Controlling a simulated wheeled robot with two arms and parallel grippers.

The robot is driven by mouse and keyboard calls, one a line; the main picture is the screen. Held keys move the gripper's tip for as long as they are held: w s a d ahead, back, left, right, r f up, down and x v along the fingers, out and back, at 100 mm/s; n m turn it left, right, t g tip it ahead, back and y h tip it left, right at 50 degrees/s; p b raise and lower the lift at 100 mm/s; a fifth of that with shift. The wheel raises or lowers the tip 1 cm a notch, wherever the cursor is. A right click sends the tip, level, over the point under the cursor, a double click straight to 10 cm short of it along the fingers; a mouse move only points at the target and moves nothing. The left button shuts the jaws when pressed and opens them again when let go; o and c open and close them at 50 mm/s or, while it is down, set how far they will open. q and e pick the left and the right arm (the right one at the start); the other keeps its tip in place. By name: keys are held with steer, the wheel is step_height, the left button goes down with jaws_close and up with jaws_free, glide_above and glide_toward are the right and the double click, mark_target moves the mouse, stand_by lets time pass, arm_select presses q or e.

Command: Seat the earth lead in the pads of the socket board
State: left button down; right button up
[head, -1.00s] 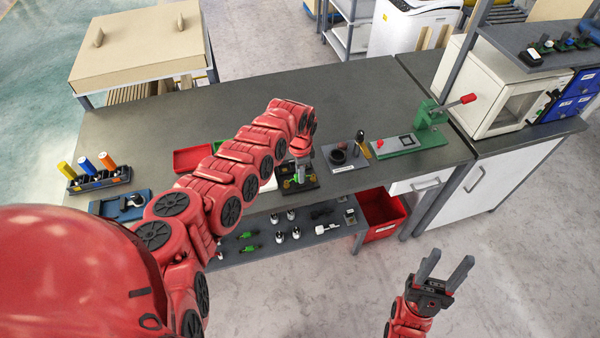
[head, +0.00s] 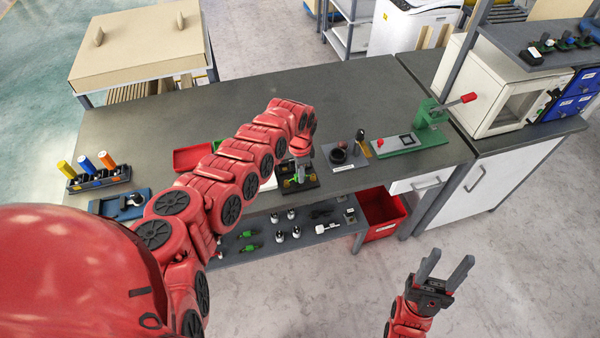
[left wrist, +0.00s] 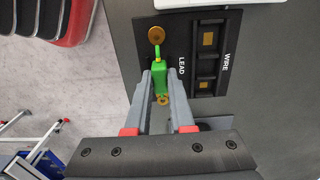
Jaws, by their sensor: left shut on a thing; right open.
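The earth lead (left wrist: 160,78) is a green body with a short yellow end and brass-coloured metal at its lower end in the left wrist view. My left gripper (left wrist: 161,82) is shut on the green body, one finger on each side. The socket board (left wrist: 180,22) is black with white LEAD and WIRE lettering. A round brass pad (left wrist: 156,35) shows just above the lead's yellow end, and square brass pads lie on the WIRE side. I cannot tell whether the lead touches the pads. In the head view the board (head: 313,183) is partly hidden by my left gripper (head: 299,177). My right gripper (head: 444,274) is open and empty.
A red tray (head: 192,159) lies left of my arm. A grey plate with a dark round holder (head: 338,156) and a green lever press (head: 400,145) stand to the right. A lower shelf (head: 265,245) holds several small parts. The bench's back is clear.

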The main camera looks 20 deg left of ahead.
arm_select(q)
steer(key=shift+f+b, duration=0.55)
steer(key=shift+f, duration=0.1)
steer(key=shift+c, duration=1.5)
jaws_free()
step_height(320, 180, up, 7)
steer(key=p, duration=0.6)
